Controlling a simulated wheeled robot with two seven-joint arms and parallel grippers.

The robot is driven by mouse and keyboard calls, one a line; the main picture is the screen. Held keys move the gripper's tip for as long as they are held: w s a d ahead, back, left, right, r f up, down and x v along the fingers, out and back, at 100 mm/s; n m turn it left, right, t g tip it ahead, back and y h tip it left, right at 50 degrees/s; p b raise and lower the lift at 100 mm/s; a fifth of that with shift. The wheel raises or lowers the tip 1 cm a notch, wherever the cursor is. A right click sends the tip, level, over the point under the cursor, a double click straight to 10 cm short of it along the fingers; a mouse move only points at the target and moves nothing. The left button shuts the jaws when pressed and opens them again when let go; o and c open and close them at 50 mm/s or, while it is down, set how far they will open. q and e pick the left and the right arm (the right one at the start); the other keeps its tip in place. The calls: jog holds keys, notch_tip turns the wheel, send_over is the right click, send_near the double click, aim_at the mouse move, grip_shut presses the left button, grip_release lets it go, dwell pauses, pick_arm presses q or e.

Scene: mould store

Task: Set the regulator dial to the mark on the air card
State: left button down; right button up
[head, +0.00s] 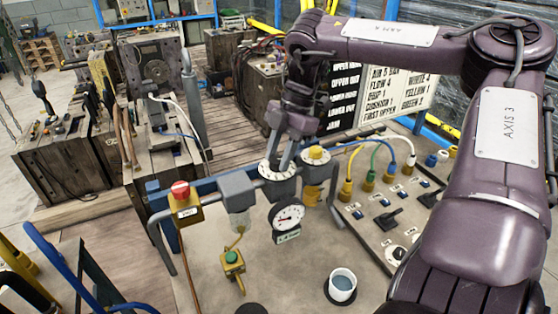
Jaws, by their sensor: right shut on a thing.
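The regulator dial (266,172), a pale round scale with dark marks, sits on top of the regulator on the grey pipe stand. My right gripper (283,162) reaches down onto it from above and is shut on its middle, hiding part of the scale. I cannot read the setting. Below it is a round white pressure gauge (288,216) with a small label. The air card (395,88) is a white board behind the arm; its top line reads "AIR 5 BAR", partly hidden by my arm. My left gripper is not in view.
A red emergency button on a yellow box (186,205) stands left of the regulator, and a second yellow-topped unit (316,154) close on its right. Coloured hoses (378,150) run to a panel of switches. A white cup (342,285) stands on the bench in front.

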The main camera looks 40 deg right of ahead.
jog(key=m+t+b, duration=0.1)
jog(key=m, duration=0.1)
jog(key=m+b, duration=0.1)
jog(key=m, duration=0.1)
jog(key=shift+a+m+t+h, duration=0.1)
jog(key=shift+m+t+h, duration=0.2)
jog(key=shift+t, duration=0.1)
jog(key=m, duration=0.2)
jog(key=m+t+h+b, duration=0.1)
jog(key=m, duration=0.1)
jog(key=shift+s+r+m, duration=0.1)
jog(key=shift+s+m, duration=0.05)
jog(key=shift+m, duration=0.15)
jog(key=m, duration=0.2)
jog(key=m+t+h, duration=0.1)
jog(key=m, duration=0.1)
jog(key=shift+a+r+m+h, duration=0.1)
jog(key=shift+a+m+h, duration=0.05)
jog(key=shift+m+h, duration=0.15)
jog(key=m+h+p, duration=0.1)
jog(key=m+h, duration=0.1)
jog(key=m, duration=0.3)
jog(key=shift+a, duration=0.15)
jog(key=o, duration=1)
jog(key=shift+s, duration=0.1)
jog(key=shift+c, duration=0.2)
